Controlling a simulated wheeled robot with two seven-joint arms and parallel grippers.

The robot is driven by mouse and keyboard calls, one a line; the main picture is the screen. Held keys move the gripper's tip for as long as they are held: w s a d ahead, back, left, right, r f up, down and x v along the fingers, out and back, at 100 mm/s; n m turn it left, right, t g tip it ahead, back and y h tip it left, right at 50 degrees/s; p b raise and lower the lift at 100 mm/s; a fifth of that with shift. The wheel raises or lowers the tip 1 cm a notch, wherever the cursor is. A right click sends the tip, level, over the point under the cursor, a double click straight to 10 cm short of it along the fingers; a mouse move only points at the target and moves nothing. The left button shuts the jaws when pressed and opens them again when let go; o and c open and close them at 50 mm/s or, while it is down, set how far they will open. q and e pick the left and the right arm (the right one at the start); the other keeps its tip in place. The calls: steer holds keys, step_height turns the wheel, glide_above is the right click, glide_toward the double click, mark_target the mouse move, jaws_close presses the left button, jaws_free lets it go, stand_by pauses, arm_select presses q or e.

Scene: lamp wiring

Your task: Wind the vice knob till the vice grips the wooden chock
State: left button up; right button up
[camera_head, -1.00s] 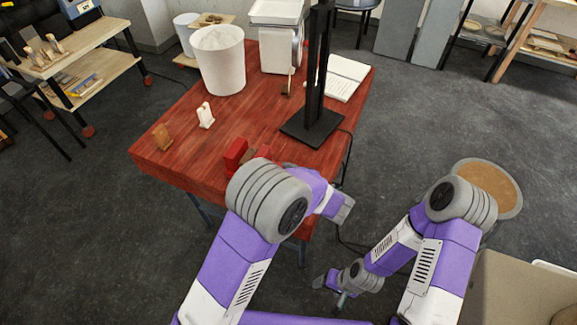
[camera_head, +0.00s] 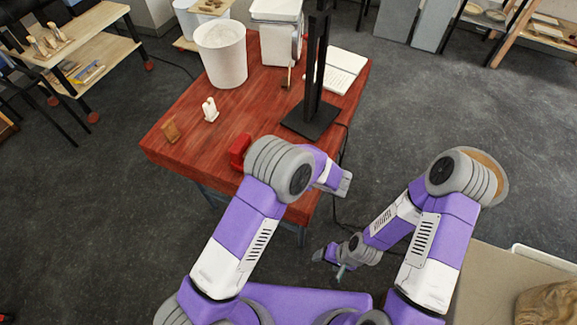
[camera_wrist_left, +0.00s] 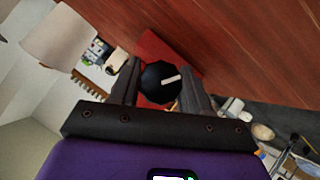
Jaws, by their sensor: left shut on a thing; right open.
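The red vice (camera_head: 239,151) sits at the near edge of the red table, partly hidden behind my left arm in the head view. In the left wrist view the black vice knob (camera_wrist_left: 160,82), with a white mark on its face, is between the fingers of my left gripper (camera_wrist_left: 163,88), which is shut on it. The red vice body (camera_wrist_left: 150,50) shows behind the knob. The jaws and anything between them are hidden. A small brown wooden block (camera_head: 171,130) stands at the table's left; I cannot tell if it is the chock. My right gripper (camera_head: 329,262) is open, low and away from the table.
On the table (camera_head: 200,100) stand a white bin (camera_head: 222,55), a small white object (camera_head: 210,110), a black stand (camera_head: 310,118), a white appliance (camera_head: 276,28) and an open book (camera_head: 342,72). A cable hangs down the table's right side.

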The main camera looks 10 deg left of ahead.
arm_select(q)
steer(key=o, duration=0.7)
steer(key=shift+o, duration=0.2)
steer(key=shift+p+v, duration=0.45)
steer(key=shift+v, duration=3.35)
